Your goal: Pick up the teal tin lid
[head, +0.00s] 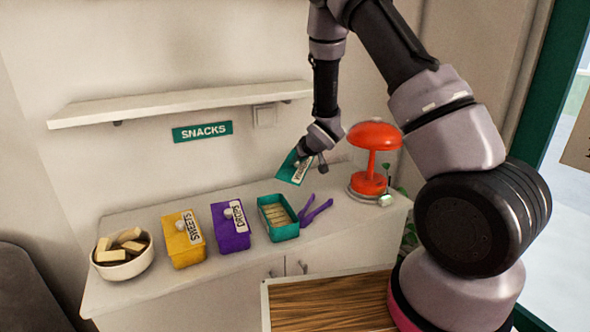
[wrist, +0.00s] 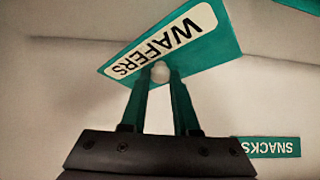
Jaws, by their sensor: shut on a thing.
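The teal tin lid (head: 293,168) has a white label and hangs tilted in the air above the counter. In the wrist view the lid (wrist: 210,50) shows its label reading "WAFERS" and a pale round knob (wrist: 160,72). My gripper (head: 318,160) is shut on the knob; its two fingers also show in the wrist view (wrist: 160,85). The open teal tin (head: 277,235) stands on the counter below, with pale wafers inside. The lid is clear of the tin.
On the counter (head: 330,230) stand a bowl of pale blocks (head: 122,255), a yellow tin (head: 183,240) and a purple tin (head: 230,228), both lidded. Purple tongs (head: 316,210) lie right of the teal tin. A shelf (head: 180,104) is above.

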